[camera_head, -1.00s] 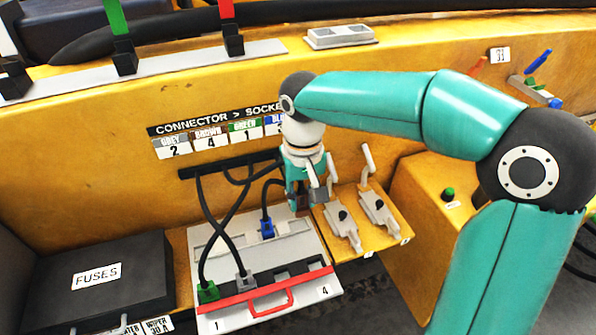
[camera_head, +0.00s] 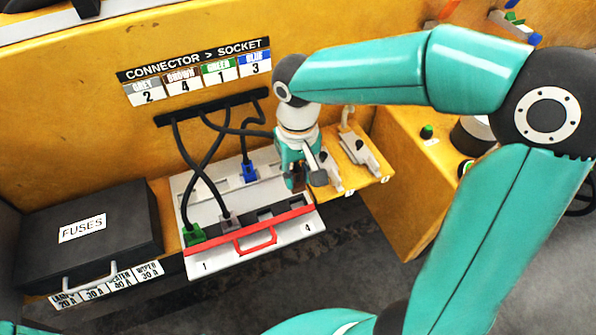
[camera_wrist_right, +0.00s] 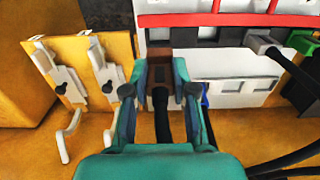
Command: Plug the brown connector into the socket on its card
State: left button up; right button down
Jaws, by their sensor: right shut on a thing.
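My right gripper (camera_head: 297,184) is shut on the brown connector (camera_head: 298,178), above the right part of the light socket panel (camera_head: 184,190). In the right wrist view the brown connector (camera_wrist_right: 160,72) sits between the fingers, its black cable running back between them. Its front end is close to the dark end socket 4 (camera_wrist_right: 159,36); whether they touch I cannot tell. The card (camera_head: 197,73) pairs brown with 4. The green connector (camera_head: 194,235) is at socket 1, the grey connector (camera_head: 228,220) is beside it, and the blue connector (camera_head: 249,173) stands in the back row. My left gripper is not in view.
A red handle bar (camera_head: 254,240) runs along the panel's front. Crossing black cables hang from a dark strip (camera_head: 212,108). Two grey lever switches (camera_head: 360,152) stand close right of my gripper. A black fuse box (camera_head: 85,230) is at left.

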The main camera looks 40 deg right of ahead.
aim_at(298, 183)
jog(key=shift+f+b, duration=1.9)
jog(key=shift+f, duration=0.6)
jog(key=shift+f+b, duration=1.25)
jog(key=shift+f, duration=0.1)
jog(key=c, duration=0.9)
grip_release()
jog(key=shift+o, duration=0.2)
jog(key=shift+r, duration=0.1)
notch_tip(298, 183, up, 12)
jog(key=shift+f, duration=0.1)
